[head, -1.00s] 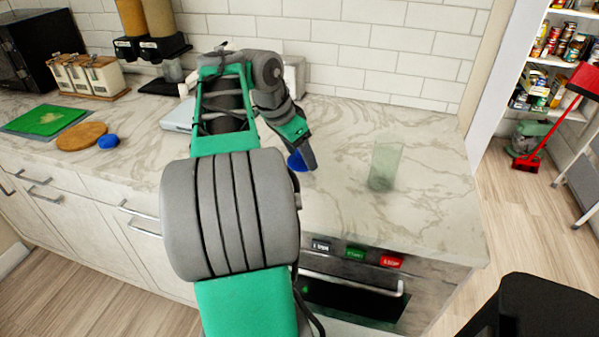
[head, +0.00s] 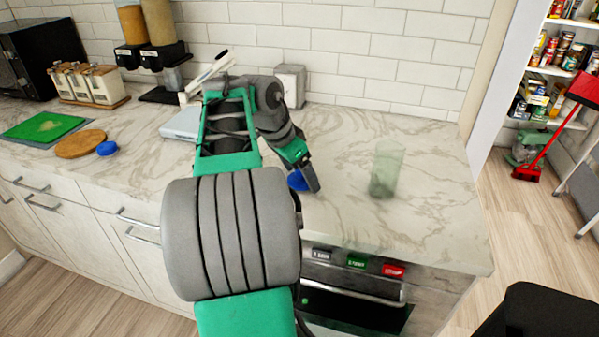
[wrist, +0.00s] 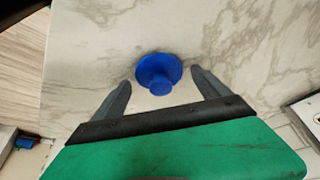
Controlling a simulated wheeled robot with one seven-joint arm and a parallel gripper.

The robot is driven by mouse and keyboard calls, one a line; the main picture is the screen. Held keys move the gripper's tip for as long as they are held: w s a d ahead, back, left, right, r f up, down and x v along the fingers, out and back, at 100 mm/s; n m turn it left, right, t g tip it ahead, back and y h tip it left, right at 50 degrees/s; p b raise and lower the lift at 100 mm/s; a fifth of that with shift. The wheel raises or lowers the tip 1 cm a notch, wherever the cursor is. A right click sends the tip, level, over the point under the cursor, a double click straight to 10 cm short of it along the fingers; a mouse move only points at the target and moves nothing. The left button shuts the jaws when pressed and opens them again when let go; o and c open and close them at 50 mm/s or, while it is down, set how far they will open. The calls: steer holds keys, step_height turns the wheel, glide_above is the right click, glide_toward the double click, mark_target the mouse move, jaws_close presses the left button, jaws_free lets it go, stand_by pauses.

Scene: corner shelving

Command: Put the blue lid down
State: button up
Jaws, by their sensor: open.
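The blue lid (wrist: 158,72) lies on the marble counter (wrist: 95,62), knob towards the wrist camera. It sits just ahead of and between the fingertips of my gripper (wrist: 160,80), which is open, with a gap on each side of the lid. In the head view the lid (head: 297,181) shows in part beside my gripper (head: 310,180), low over the counter. The finger hides some of the lid.
A clear greenish glass (head: 386,168) stands on the counter to the right. Another blue round thing (head: 107,148) lies beside a round wooden board (head: 80,144) at left. A scale-like white box (head: 182,124) stands behind my arm. The counter between lid and glass is clear.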

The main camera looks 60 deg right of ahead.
steer(key=p+v, duration=0.6)
steer(key=v, duration=0.6)
steer(key=w+a+f+n+t, duration=0.1)
steer(key=w+a+f+n, duration=0.3)
steer(key=a, duration=0.3)
steer(key=w+a+f+n+t, duration=0.2)
steer(key=w+a+n, duration=0.2)
steer(key=a+n, duration=0.25)
steer(key=w+a+f+n+t, duration=0.1)
steer(key=w+a+f+n, duration=0.1)
steer(key=w+a+n, duration=0.45)
steer(key=s+a+f+n+y, duration=0.2)
steer(key=a+f+n, duration=0.1)
steer(key=a, duration=0.6)
steer(key=s+a+f+n+y, duration=0.2)
steer(key=s+a+f+n, duration=0.1)
steer(key=a, duration=0.7)
step_height(320, 180, down, 3)
steer(key=shift+s+a+r+n+t, duration=0.1)
steer(key=shift+s+a+n+t, duration=0.15)
steer(key=shift+n, duration=0.25)
